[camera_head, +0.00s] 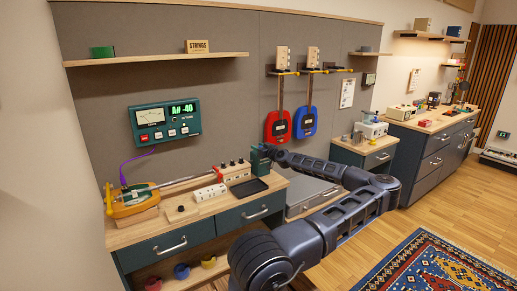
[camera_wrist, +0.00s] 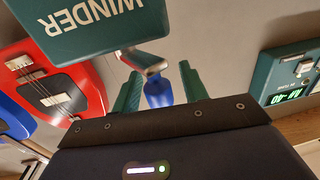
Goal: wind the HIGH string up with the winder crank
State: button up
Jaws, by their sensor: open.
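The green winder box (camera_wrist: 95,25), lettered WINDER, fills the upper left of the wrist view. A crank arm (camera_wrist: 148,62) comes off it and ends in a blue handle (camera_wrist: 158,92). My gripper (camera_wrist: 160,88) is open, its two green fingers on either side of the blue handle; I cannot tell whether they touch it. In the head view the dark green box (camera_head: 259,160) stands at the bench's right back, beside the end of my arm. A yellow string instrument (camera_head: 130,200) lies on the bench at left, its neck running right towards a pegged block (camera_head: 234,172). The HIGH string cannot be made out.
A green tuner (camera_head: 164,121) with a lit display hangs above the bench. A black tray (camera_head: 249,188) and a white switch strip (camera_head: 209,192) lie on the bench. Red (camera_head: 277,126) and blue (camera_head: 305,121) guitars hang on the wall behind. Open floor lies right.

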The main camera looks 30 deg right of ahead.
grip_shut()
jog(key=shift+w+a+m+h, duration=0.15)
jog(key=shift+m+h, duration=0.35)
jog(key=shift+h, duration=0.4)
jog(key=shift+a, duration=0.1)
jog(key=shift+w+m+h, duration=0.15)
jog(key=shift+m+h, duration=0.35)
jog(key=shift+h, duration=0.3)
jog(key=shift+w+a+r+m+g+h, duration=0.1)
jog(key=shift+w+m+g+h, duration=0.15)
jog(key=shift+m+h, duration=0.55)
jog(key=shift+w+a+m+g+h, duration=0.15)
jog(key=shift+m+h, duration=0.3)
jog(key=shift+h, duration=0.55)
jog(key=shift+w+a+r+m+g+h, duration=0.1)
jog(key=shift+w+m+g+h, duration=0.15)
jog(key=shift+m+h, duration=0.55)
jog(key=shift+w+d+f+m+g+h, duration=0.1)
jog(key=shift+w+m+g+h, duration=0.1)
jog(key=shift+m+g+h, duration=0.8)
jog(key=shift+w+d+f+m+g+h, duration=0.15)
jog(key=shift+m+g+h, duration=0.35)
jog(key=shift+h, duration=0.9)
jog(key=shift+r, duration=0.1)
grip_release()
